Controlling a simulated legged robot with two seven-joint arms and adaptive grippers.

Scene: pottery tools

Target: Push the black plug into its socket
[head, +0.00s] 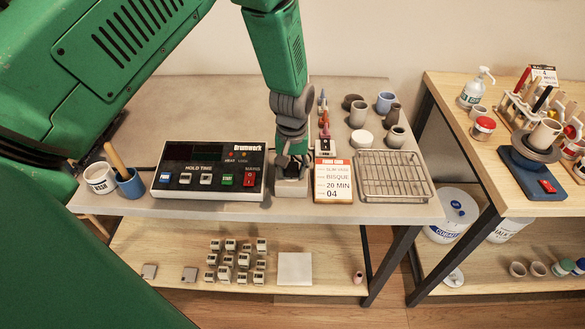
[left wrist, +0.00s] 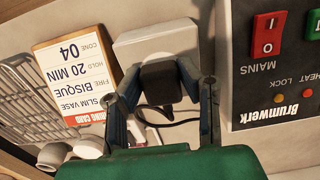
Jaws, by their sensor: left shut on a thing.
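My left gripper (head: 291,164) points down at the light grey socket box (head: 291,188) between the control box and the firing card. In the left wrist view my left gripper (left wrist: 170,78) is shut on the black plug (left wrist: 160,82), one finger on each side of it. The plug is at the socket box (left wrist: 155,42), over its round light face. I cannot tell whether it is seated or just in front. A black cord (left wrist: 150,112) curves away below the plug. My right gripper is not in view.
The firing card (head: 333,180) and a wire rack (head: 394,176) are close on the right. Several pots stand behind. A wooden side table (head: 500,150) holds more tools.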

